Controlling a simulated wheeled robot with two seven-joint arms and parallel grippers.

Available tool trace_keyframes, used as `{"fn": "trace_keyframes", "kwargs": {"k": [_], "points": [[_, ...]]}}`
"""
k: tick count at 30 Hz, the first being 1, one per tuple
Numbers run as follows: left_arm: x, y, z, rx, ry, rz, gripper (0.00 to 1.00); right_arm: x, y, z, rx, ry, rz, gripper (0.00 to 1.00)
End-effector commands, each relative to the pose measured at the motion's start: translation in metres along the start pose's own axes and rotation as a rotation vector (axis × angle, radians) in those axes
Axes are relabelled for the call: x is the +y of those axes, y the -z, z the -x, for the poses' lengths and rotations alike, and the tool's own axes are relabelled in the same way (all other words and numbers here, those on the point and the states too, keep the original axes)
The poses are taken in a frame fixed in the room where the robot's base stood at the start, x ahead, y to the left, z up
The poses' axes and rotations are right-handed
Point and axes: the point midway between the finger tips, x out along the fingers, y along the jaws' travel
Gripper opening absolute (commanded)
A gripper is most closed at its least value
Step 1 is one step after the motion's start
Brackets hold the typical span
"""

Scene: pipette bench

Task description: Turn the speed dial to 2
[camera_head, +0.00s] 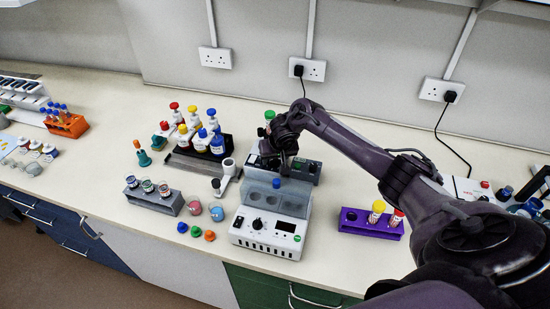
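A white device (268,238) stands near the bench's front edge, with a clear raised lid. A black round dial (257,224) is on its front panel, left of a dark display. Behind it is a grey device (306,170) with small controls on its front, partly hidden by my arm. I cannot read the markings on either, nor tell which control is the speed dial. My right gripper (285,160) points down over the grey device, behind the white one. Its fingers are dark and small, so I cannot tell whether they are open. My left gripper is not in view.
A purple rack (370,224) with capped tubes stands right of the white device. A grey rack (153,198) with jars stands to its left, near loose coloured caps. Bottles on a black stand (207,150) are behind. The bench front is clear left of the caps.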

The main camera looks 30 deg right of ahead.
Motion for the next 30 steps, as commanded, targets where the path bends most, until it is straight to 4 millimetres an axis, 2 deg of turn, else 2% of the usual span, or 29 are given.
{"fn": "trace_keyframes", "kwargs": {"k": [1,10,20,30], "points": [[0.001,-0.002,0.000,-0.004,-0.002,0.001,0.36,0.000,0.000,0.000,0.000,0.000,0.000,0.42],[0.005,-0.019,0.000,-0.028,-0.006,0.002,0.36,0.000,0.000,0.000,-0.001,0.000,0.000,0.04],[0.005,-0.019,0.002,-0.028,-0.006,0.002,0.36,0.001,0.000,0.001,-0.004,0.022,0.051,0.04],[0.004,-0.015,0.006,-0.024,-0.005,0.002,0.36,0.003,0.000,0.000,-0.018,0.115,0.275,0.04]]}}
